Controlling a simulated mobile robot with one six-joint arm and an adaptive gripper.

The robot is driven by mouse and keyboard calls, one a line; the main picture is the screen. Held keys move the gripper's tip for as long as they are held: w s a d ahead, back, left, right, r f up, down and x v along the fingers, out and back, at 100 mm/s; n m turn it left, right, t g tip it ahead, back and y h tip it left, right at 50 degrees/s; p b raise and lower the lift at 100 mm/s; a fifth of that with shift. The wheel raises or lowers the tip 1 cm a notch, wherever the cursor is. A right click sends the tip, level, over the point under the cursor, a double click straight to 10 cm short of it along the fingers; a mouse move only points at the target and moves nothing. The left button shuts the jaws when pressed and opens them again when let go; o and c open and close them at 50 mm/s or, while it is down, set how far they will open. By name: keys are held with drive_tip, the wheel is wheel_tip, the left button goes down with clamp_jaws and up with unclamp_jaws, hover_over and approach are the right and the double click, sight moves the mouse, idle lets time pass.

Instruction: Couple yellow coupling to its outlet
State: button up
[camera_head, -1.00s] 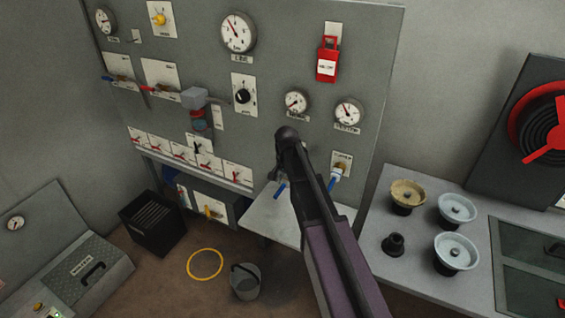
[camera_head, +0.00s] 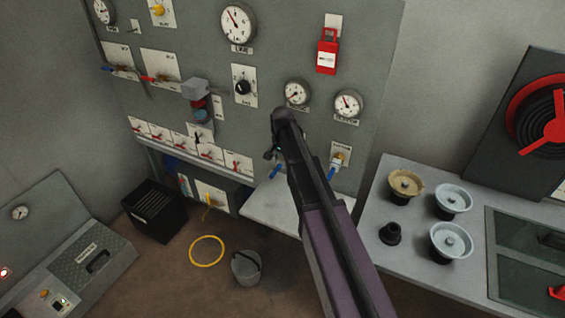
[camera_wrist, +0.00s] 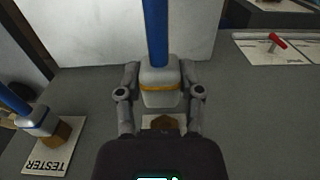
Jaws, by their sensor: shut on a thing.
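In the wrist view my gripper (camera_wrist: 161,98) is shut on the yellow coupling (camera_wrist: 160,76), a pale grey body with a yellow band and a blue hose rising from its top. A brass hex outlet (camera_wrist: 164,123) on a white plate shows just below the coupling in the picture. I cannot tell whether the two touch. In the head view my gripper (camera_head: 273,152) is in front of the panel's lower part, largely hidden by my arm. Blue hose (camera_head: 276,171) shows beside it.
Another blue-hosed coupling (camera_wrist: 38,122) sits on a brass outlet by the TESTER label, left in the wrist view. A red-handled valve (camera_wrist: 277,41) is at upper right. In the head view a side bench (camera_head: 372,213) carries several round caps. A bucket (camera_head: 246,268) stands on the floor.

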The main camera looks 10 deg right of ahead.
drive_tip(key=shift+w+d, duration=0.8)
drive_tip(key=shift+w, duration=0.3)
drive_tip(key=shift+w+d, duration=0.8)
drive_tip(key=shift+w, duration=0.25)
drive_tip(key=shift+w+d, duration=0.3)
drive_tip(key=shift+w, duration=0.15)
idle(1.2)
